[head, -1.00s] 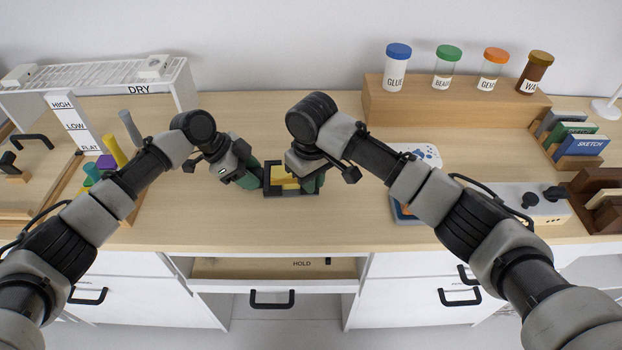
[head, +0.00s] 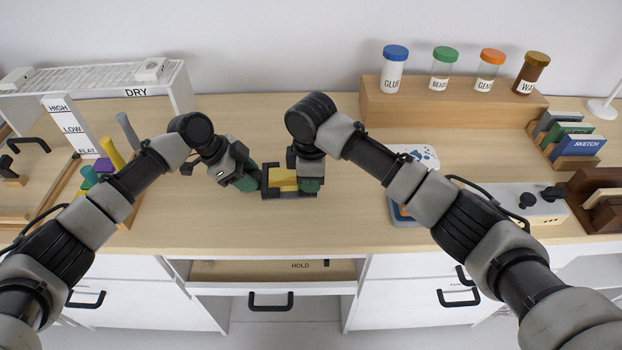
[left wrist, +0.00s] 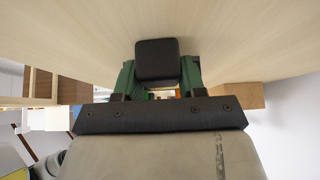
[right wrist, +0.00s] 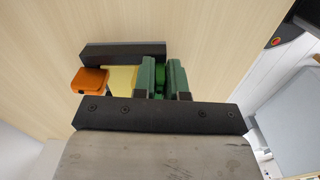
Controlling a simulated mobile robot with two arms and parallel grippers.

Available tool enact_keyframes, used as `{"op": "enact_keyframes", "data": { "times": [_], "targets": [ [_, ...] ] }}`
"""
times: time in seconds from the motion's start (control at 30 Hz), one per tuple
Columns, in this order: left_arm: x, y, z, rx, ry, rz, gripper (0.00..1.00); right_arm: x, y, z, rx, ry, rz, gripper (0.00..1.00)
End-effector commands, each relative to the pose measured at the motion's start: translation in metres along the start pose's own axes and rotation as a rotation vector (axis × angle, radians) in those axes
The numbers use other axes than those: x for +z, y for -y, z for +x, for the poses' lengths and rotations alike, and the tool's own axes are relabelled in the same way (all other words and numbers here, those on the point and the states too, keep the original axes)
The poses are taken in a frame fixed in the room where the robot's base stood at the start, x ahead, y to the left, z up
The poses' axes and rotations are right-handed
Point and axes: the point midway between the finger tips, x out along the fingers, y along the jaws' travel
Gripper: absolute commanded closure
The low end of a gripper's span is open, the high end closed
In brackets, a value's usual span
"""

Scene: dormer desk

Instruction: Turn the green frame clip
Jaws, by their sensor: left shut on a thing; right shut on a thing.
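A small black frame (head: 289,194) with a yellow block (head: 284,178) in it sits on the desk, left of centre. My left gripper (head: 257,184) has its green fingers shut on the frame's left end; that black end (left wrist: 157,60) shows between the fingers in the left wrist view. My right gripper (head: 310,183) is at the frame's right side. In the right wrist view its green fingers are shut on the green clip (right wrist: 159,82), beside the yellow block (right wrist: 121,79). The fingers hide most of the clip. An orange block (right wrist: 89,81) lies beyond the yellow one.
A wooden riser (head: 455,105) with several jars stands at the back right. A drying rack (head: 95,83) and coloured pegs (head: 111,152) are at the left. A control box (head: 525,204) is at the right. Bare desk lies around the frame.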

Motion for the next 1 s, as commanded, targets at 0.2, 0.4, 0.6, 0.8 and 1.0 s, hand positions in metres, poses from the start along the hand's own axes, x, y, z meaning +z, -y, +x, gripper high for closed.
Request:
{"op": "enact_keyframes", "data": {
  "times": [0.2,0.4,0.6,0.8,1.0],
  "targets": [
    [0.0010,-0.0002,0.0005,0.001,0.002,-0.001,0.93,-0.0007,-0.0009,-0.0012,0.001,-0.002,-0.082,1.00],
    [0.0010,-0.0002,0.0005,0.001,0.002,-0.001,0.93,-0.0008,-0.0012,-0.0012,0.001,-0.002,-0.113,1.00],
    [0.0011,-0.0002,0.0005,0.001,0.002,-0.001,0.93,-0.0008,-0.0011,-0.0012,0.001,-0.002,-0.119,1.00],
    [0.0012,-0.0002,0.0005,0.001,0.003,-0.001,0.93,-0.0008,-0.0011,-0.0012,0.001,-0.002,-0.118,1.00],
    [0.0012,-0.0002,0.0005,0.001,0.003,-0.001,0.93,-0.0006,-0.0010,-0.0008,0.001,-0.002,-0.117,0.62]
  ]
}}
